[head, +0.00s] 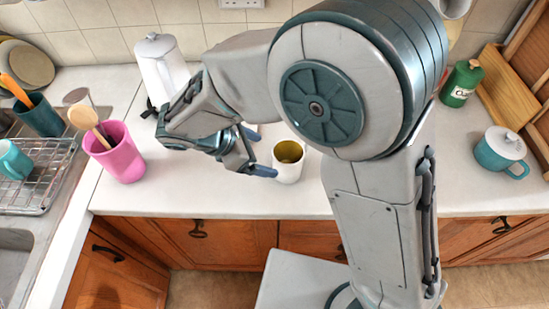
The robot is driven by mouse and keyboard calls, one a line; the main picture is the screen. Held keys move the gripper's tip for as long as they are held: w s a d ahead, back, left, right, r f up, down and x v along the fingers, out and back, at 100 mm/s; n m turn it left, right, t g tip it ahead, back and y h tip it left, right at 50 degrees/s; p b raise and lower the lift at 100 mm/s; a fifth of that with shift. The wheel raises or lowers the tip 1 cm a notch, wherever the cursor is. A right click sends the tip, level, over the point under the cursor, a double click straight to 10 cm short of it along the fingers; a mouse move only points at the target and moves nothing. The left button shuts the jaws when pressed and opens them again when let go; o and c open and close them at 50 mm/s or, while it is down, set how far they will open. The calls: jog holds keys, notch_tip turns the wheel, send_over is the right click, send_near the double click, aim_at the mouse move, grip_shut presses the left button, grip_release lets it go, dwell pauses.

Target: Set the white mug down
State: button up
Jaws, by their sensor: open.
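The white mug (287,166) stands upright on the pale worktop near its front edge. Its inside looks olive yellow, and no handle shows from here. My gripper (264,152) is open, with its blue-grey fingers pointing right at the mug's left side. The near fingertip lies close to the mug's lower left. I cannot tell whether either finger touches it. My arm hides the worktop behind and to the right of the mug.
A pink holder (121,158) with wooden spoons and a white kettle (160,62) stand left. A dish rack (38,178) sits by the sink at far left. The worktop's front is clear.

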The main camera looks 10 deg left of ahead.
jog(key=shift+v, duration=1.6)
jog(key=w+d+r+m+g+y, duration=0.1)
jog(key=d+r+m+g, duration=0.1)
jog(key=d+m, duration=0.45)
jog(key=w+d+r+m+g+y, duration=0.2)
jog(key=d+r+m, duration=0.15)
jog(key=d, duration=0.65)
jog(key=s+d+r+m+t+y, duration=0.1)
jog(key=s+d+m+y, duration=0.3)
jog(key=d+m, duration=1)
jog(key=shift+s+m+t, duration=0.6)
jog(key=shift+s+t, duration=0.1)
jog(key=shift+s, duration=0.3)
